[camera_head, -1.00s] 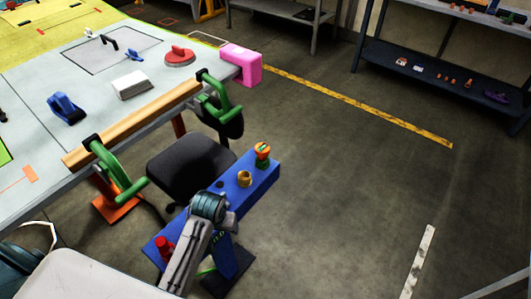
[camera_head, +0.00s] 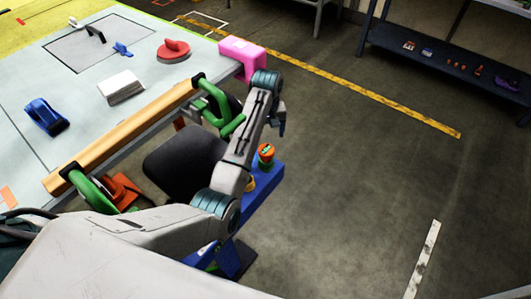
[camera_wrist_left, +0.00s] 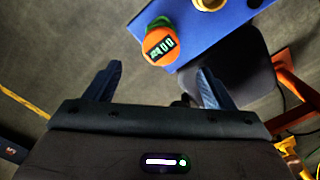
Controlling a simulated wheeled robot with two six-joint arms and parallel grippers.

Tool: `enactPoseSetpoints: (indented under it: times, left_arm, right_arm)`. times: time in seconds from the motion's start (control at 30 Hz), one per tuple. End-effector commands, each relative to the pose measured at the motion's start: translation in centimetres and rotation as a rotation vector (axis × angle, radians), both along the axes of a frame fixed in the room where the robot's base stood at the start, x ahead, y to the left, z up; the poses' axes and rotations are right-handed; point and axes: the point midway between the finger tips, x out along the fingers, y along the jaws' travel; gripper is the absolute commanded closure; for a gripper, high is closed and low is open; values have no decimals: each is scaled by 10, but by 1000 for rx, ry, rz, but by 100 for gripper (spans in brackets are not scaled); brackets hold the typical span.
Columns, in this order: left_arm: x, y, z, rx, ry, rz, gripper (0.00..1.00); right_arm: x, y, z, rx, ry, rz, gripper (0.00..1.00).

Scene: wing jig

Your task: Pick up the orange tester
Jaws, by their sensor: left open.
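The orange tester (camera_head: 266,154) stands near the far end of a blue stand (camera_head: 262,190), with a green part and a small display on top. In the left wrist view the tester (camera_wrist_left: 160,44) is seen from above, ahead of the jaws and roughly centred between them. My left gripper (camera_head: 280,125) hangs above and just right of the tester in the head view. In the left wrist view its two dark fingers (camera_wrist_left: 160,85) are apart with nothing between them. My right gripper is not in view.
A yellow ring-shaped part (camera_head: 250,185) sits beside the tester on the stand, partly behind my arm. A black chair seat (camera_head: 185,160) is left of the stand. The workbench with a pink corner block (camera_head: 242,57) and green clamps (camera_head: 213,102) is close by. Open floor lies to the right.

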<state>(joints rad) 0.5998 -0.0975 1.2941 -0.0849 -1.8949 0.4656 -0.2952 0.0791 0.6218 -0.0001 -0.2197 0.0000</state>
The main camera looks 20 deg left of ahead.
Motion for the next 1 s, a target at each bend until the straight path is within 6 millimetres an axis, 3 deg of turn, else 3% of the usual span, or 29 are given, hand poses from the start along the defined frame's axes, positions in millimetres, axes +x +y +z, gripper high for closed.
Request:
enactPoseSetpoints:
  times: [0.23, 0.43, 0.7, 1.0]
  left_arm:
    - [-1, 1, -38, 0, 3, 0, 24]
    - [-1, 1, -52, 1, 4, 0, 24]
    - [0, 2, -91, 0, 2, 0, 24]
    - [0, 2, -97, 0, 0, 0, 24]
  right_arm:
    - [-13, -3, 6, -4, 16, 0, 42]
    - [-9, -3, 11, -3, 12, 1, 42]
    - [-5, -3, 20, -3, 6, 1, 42]
    - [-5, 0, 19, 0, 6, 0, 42]
